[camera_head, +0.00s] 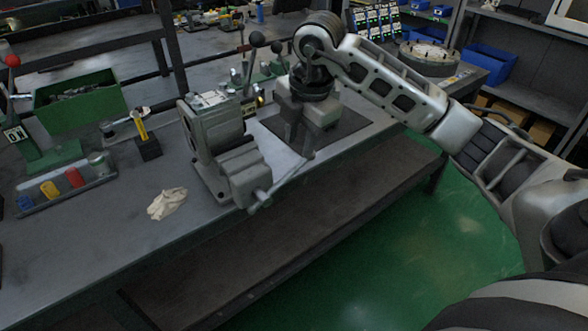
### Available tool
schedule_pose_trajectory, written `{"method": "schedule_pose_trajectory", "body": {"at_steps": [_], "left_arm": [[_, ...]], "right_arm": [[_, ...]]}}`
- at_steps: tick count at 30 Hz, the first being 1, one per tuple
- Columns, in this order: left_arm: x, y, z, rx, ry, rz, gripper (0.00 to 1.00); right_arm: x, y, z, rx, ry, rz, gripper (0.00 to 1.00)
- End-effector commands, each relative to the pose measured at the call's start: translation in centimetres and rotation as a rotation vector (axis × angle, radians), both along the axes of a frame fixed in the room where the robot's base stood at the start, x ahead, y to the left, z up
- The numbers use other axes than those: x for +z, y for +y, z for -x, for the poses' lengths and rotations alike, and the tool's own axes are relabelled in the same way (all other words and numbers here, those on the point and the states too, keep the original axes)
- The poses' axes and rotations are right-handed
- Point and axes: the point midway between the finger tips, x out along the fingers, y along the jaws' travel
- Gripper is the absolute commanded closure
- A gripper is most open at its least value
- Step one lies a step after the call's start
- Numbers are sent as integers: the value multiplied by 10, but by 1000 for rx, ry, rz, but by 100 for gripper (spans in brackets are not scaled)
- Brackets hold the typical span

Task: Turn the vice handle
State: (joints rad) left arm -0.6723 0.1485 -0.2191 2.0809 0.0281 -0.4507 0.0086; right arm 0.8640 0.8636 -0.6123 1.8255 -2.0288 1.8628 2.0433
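The grey vice (222,150) is fixed to the workbench near its front edge. Its thin bar handle (282,183) slants from the screw end at the lower left up to the right. My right gripper (302,151) points down to the right of the vice, with its fingertips at the upper end of the handle. Whether the fingers are closed on the bar or only beside it cannot be told. My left gripper is not in view.
A white cloth (167,203) lies on the bench left of the vice. A yellow-handled tool in a black block (147,148), a green bin (80,100) and a tray of coloured items (66,190) stand farther left. A lower shelf (300,225) runs below the bench front.

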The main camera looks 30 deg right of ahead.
Motion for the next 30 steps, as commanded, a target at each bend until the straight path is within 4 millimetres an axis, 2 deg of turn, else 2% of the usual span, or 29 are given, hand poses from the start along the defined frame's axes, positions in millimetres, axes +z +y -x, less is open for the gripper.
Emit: {"method": "schedule_pose_trajectory", "body": {"at_steps": [1,6,12,18,26,27,30], "left_arm": [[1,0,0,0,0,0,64],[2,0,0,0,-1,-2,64],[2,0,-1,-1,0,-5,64],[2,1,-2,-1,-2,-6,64],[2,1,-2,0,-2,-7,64],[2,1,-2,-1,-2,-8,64],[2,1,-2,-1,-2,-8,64]], "right_arm": [[-12,1,-1,1,5,0,67],[-48,2,-7,2,4,-1,67],[-79,3,-14,2,2,-2,67],[-93,3,-16,4,1,-1,67],[-94,3,-17,4,-1,-1,67],[-94,3,-17,4,-1,-1,70],[-94,3,-17,4,-1,-1,98]]}}
